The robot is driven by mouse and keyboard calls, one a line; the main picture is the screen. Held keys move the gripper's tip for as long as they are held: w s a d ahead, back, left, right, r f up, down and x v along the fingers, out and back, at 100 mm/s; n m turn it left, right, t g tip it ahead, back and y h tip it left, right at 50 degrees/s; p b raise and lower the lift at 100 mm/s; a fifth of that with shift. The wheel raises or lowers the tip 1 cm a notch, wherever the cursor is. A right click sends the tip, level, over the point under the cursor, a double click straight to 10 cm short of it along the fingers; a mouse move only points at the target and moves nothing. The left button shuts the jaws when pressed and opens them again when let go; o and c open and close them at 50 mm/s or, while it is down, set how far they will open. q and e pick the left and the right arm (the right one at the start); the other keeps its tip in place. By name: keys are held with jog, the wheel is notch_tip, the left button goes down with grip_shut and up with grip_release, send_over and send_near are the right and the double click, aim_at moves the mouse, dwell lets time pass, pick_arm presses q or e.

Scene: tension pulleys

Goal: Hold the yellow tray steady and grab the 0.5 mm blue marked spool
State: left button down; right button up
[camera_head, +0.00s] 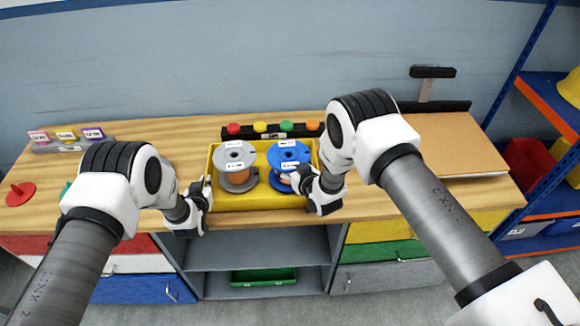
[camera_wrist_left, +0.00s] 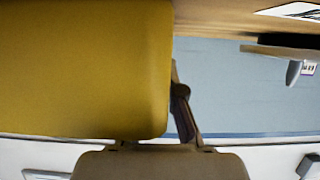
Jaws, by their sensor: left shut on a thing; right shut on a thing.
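The yellow tray (camera_head: 245,203) stands on the wooden bench near its front edge and holds two spools. The blue spool (camera_head: 289,152), with small white labels on its top, stands upright in the tray's right half. The grey spool (camera_head: 235,153) with copper-coloured winding stands in the left half. My left gripper (camera_head: 207,188) is shut on the tray's left wall; the yellow wall fills the left of the left wrist view (camera_wrist_left: 85,70). My right gripper (camera_head: 300,178) is shut on the blue spool, low at its front right. Its fingertips are partly hidden, and the label print is too small to read.
A strip with coloured knobs (camera_head: 272,130) stands behind the tray. A label holder (camera_head: 68,142) and a red disc (camera_head: 20,194) lie at the left. A brown board (camera_head: 455,145) lies at the right. A blue shelf rack (camera_head: 545,150) stands beyond the bench's right end.

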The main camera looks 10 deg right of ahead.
pick_arm(q)
jog(key=shift+f, duration=0.1)
pick_arm(e)
notch_tip(320, 180, up, 10)
jog(key=shift+f, duration=0.1)
pick_arm(q)
jog(key=c, duration=1.2)
grip_release()
jog(key=shift+c, duration=0.2)
pick_arm(e)
jog(key=shift+w, duration=0.15)
